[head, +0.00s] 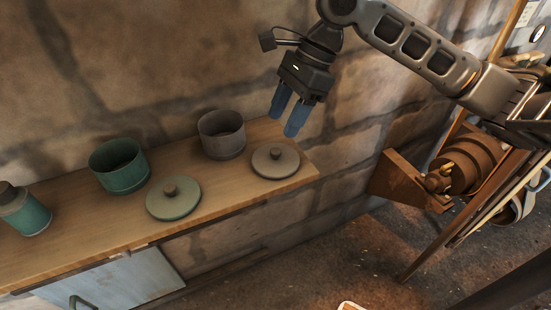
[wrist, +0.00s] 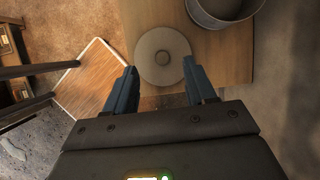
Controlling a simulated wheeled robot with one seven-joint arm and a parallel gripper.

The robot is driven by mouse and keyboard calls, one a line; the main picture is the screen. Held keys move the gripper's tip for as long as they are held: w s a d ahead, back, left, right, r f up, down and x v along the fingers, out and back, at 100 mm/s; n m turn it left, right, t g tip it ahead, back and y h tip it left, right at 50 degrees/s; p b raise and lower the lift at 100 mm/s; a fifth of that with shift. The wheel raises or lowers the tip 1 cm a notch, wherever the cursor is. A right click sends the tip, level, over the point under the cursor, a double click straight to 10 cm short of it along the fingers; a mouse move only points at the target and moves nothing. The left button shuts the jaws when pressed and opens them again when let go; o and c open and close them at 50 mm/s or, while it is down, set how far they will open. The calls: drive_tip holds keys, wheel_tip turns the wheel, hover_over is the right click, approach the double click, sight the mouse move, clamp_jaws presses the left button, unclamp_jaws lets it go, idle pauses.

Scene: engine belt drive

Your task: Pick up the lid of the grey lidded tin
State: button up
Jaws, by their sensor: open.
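The grey tin (head: 222,137) stands open on the wooden shelf, and part of it shows at the top of the wrist view (wrist: 222,8). Its grey round lid (head: 276,163) with a small knob lies flat on the shelf to the right of the tin, near the shelf's right end. My gripper (head: 283,119) has blue fingers, is open and empty, and hangs above the shelf. In the wrist view the lid (wrist: 162,68) lies ahead, between and beyond the fingertips (wrist: 162,82), and the gripper appears apart from it.
A teal open tin (head: 119,167), a teal lid with knob (head: 173,200) and a teal jar (head: 24,211) stand to the left on the shelf (head: 80,233). The stone wall is close behind. A brown machine (head: 460,165) stands at the right, with open floor (head: 330,255) in front.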

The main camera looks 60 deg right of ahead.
sight(276, 150)
drive_tip(key=shift+s+d+f+p+x, duration=0.1)
drive_tip(key=shift+d+x, duration=0.1)
drive_tip(key=shift+x, duration=1.05)
drive_tip(key=shift+s+d+f+p+x, duration=0.15)
drive_tip(key=shift+d+x, duration=0.1)
drive_tip(key=shift+x, duration=1.05)
drive_tip(key=shift+s+d+f+p+x, duration=0.1)
drive_tip(key=shift+d+x, duration=0.1)
drive_tip(key=shift+x, duration=1.05)
drive_tip(key=shift+c, duration=0.4)
clamp_jaws()
